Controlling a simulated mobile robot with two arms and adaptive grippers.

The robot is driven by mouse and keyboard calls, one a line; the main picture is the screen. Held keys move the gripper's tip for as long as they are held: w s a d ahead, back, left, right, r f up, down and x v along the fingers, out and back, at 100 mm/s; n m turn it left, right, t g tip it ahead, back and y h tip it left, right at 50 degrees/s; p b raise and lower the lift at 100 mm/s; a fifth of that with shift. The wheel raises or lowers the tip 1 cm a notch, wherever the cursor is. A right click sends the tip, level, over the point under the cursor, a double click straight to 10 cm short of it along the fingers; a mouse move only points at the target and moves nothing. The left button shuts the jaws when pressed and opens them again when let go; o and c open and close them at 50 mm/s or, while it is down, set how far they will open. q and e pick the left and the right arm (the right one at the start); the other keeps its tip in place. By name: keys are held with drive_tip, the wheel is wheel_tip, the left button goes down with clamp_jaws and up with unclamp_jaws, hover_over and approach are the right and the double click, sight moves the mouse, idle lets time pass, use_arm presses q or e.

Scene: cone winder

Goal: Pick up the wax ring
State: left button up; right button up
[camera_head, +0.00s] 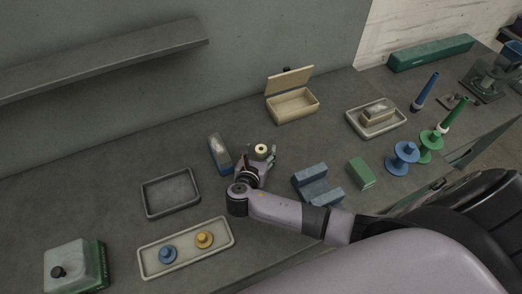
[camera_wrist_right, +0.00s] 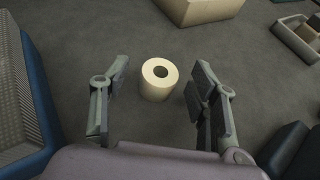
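The wax ring (camera_head: 261,150) is a short cream cylinder with a dark round hole in its top. It stands upright on the grey worktop near the middle of the head view. In the right wrist view the wax ring (camera_wrist_right: 159,79) stands just beyond and between the spread fingers of my right gripper (camera_wrist_right: 158,100), with a gap on each side. My right gripper also shows in the head view (camera_head: 259,163), close to the ring. It is open and empty. My left gripper is not in either view.
A blue-grey block (camera_head: 220,154) stands left of the ring, and a blue notched block (camera_head: 317,186) stands to the right. An open wooden box (camera_head: 293,106) is behind. An empty grey tray (camera_head: 147,197) and a tray with two spools (camera_head: 148,262) lie to the left. A green block (camera_head: 361,173) is farther right.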

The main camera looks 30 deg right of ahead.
drive_tip(key=c, duration=1)
drive_tip(key=shift+r, duration=0.1)
